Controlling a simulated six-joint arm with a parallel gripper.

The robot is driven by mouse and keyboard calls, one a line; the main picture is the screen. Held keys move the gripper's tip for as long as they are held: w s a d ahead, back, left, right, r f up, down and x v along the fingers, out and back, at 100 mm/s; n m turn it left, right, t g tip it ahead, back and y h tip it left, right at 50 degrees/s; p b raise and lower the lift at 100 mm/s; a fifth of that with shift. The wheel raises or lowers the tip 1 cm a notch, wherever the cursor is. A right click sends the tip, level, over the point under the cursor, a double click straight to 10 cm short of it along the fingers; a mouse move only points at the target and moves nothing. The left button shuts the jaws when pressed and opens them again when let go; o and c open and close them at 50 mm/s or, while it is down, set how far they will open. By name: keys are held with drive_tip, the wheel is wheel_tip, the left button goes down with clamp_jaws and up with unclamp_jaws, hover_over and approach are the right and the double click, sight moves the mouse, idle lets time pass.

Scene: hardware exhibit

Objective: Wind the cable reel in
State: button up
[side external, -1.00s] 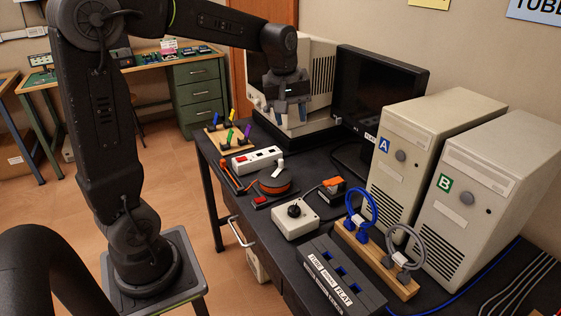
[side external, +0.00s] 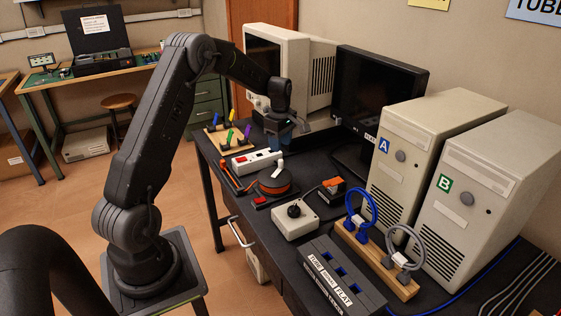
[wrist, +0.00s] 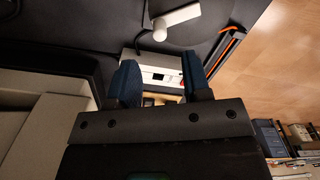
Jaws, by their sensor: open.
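The cable reel (side external: 274,184) is a dark drum wound with orange cable, standing on the black desk. A small white crank handle (side external: 280,164) sticks up from its top. In the wrist view a white crank arm with a round knob (wrist: 177,18) shows at the top, beyond the fingertips. My gripper (side external: 279,146) points down above the desk, behind the reel, apart from it. In the wrist view its two blue-tipped fingers (wrist: 161,80) are spread with nothing held between them. Much of the reel is not visible in the wrist view.
A white power strip (side external: 257,160) lies just behind the reel, and an orange cable (side external: 229,176) at its left. Coloured pegs on a wooden board (side external: 222,142), a grey box with a black knob (side external: 295,220) and an orange-topped block (side external: 333,187) stand close. Monitors are behind.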

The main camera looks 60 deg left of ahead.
sight(280, 160)
wheel_tip(280, 160, down, 7)
drive_tip(key=shift+f, duration=0.2)
drive_tip(key=shift+c, duration=0.2)
clamp_jaws()
